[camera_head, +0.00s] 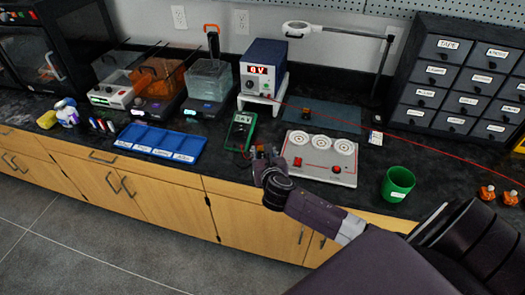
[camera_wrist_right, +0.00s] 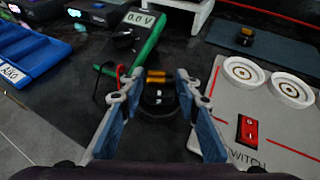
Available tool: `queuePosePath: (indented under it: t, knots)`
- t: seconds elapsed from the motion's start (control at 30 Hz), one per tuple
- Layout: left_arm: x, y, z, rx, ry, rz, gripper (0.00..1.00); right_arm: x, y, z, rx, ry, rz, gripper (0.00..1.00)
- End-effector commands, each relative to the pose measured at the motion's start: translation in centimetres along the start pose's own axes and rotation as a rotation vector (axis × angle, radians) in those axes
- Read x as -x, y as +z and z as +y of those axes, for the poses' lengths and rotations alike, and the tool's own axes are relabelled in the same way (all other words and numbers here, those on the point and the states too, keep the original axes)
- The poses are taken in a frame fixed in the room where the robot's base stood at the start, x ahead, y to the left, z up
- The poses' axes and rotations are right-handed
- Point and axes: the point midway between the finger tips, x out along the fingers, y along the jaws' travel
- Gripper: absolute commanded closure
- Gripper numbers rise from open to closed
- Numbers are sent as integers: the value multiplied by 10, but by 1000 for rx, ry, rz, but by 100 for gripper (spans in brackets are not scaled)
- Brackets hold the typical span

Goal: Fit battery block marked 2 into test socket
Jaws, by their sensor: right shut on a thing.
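My right gripper (camera_head: 264,158) is over the front of the counter, left of the grey test board (camera_head: 318,174). In the right wrist view its blue-grey fingers (camera_wrist_right: 158,105) are closed on a dark block (camera_wrist_right: 157,98) with orange-copper strips on top and a small white mark, too small to read surely. The board has several round white sockets (camera_head: 321,144) and a red switch (camera_head: 295,162); in the wrist view it is on the right, apart from the held block. My left gripper is not in view.
A green multimeter (camera_head: 240,131) is just behind the gripper. A blue tray (camera_head: 160,141) is left, a green cup (camera_head: 397,184) right. A similar dark and orange block (camera_head: 306,113) is on the dark mat (camera_head: 340,118). Orange pieces (camera_head: 487,192) stand far right.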

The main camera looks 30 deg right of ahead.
Motion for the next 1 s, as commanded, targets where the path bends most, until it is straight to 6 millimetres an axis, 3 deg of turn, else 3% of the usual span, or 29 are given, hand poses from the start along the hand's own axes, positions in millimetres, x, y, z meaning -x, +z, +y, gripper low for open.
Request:
queuePosePath:
  t: [0.57,0.6,0.63,1.0]
  knots:
    - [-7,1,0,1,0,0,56,-5,-11,0,0,0,0,95]
    - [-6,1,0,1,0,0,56,-4,-10,0,-1,1,0,65]
    - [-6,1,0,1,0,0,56,-4,-10,0,-1,1,0,62]
    - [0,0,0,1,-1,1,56,2,-9,0,0,1,2,62]
